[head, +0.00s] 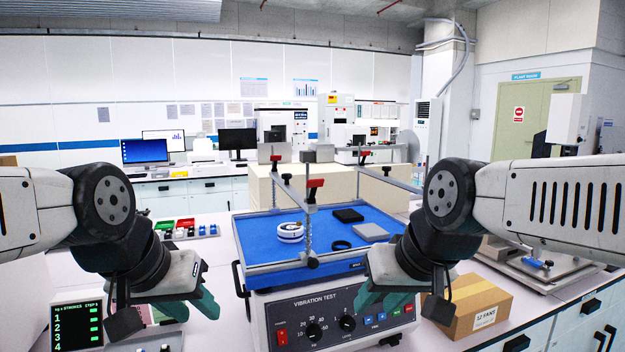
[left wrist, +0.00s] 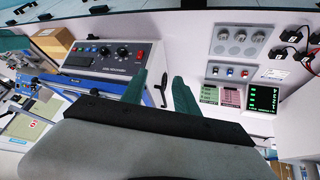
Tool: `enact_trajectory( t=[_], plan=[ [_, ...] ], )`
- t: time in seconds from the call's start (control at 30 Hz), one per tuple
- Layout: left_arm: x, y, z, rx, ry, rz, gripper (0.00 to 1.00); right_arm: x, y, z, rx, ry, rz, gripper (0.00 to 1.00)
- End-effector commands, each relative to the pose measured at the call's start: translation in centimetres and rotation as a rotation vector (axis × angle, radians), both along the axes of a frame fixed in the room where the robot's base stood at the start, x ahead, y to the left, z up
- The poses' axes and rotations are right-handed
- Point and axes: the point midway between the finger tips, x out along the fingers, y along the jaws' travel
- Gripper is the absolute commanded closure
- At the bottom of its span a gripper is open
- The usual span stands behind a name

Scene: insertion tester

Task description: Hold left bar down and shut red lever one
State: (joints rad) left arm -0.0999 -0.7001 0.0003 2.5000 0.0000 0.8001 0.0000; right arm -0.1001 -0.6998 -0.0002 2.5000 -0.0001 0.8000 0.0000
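The vibration tester (head: 335,312) stands in the middle with a blue top plate (head: 262,228). Above the plate, the left bar (head: 292,190) runs between a rear and a front post. A rear red lever (head: 276,157) and a front red lever (head: 315,183) stand at its ends.
A white round part (head: 290,232), a black block (head: 347,215) and a grey block (head: 371,231) lie on the plate. A cardboard box (head: 470,308) stands right of the tester. A display with green digits (head: 78,325) stands at the front left.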

Motion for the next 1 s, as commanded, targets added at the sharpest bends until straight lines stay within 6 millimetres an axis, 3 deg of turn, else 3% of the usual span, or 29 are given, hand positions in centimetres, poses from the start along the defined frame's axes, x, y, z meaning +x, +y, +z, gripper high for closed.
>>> enact_trajectory(
  t=[0.07, 0.17, 0.27, 0.7, 1.0],
  plan=[
    [0.0, 0.0, 0.0, 0.0, 0.0, 0.0, 0.52, 0.0, 0.0, 0.0, 0.0, 0.0, 0.0, 0.64],
    [0.6, 0.0, 0.7, 0.0, 0.003, 0.0, 0.51, 0.0, 0.0, 0.0, 0.0, 0.0, 0.0, 0.64],
    [2.2, 0.0, 2.6, 0.004, 0.011, -0.003, 0.51, 0.0, 0.0, 0.0, 0.0, 0.0, 0.0, 0.64],
    [15.5, -1.5, 15.4, 0.056, 0.089, 0.031, 0.51, 0.0, 0.0, 0.0, 0.0, 0.0, 0.0, 0.64],
    [24.1, -4.8, 20.9, 0.1, 0.13, 0.103, 0.51, 0.0, 0.0, 0.0, 0.0, 0.0, 0.0, 0.64]
  ],
)
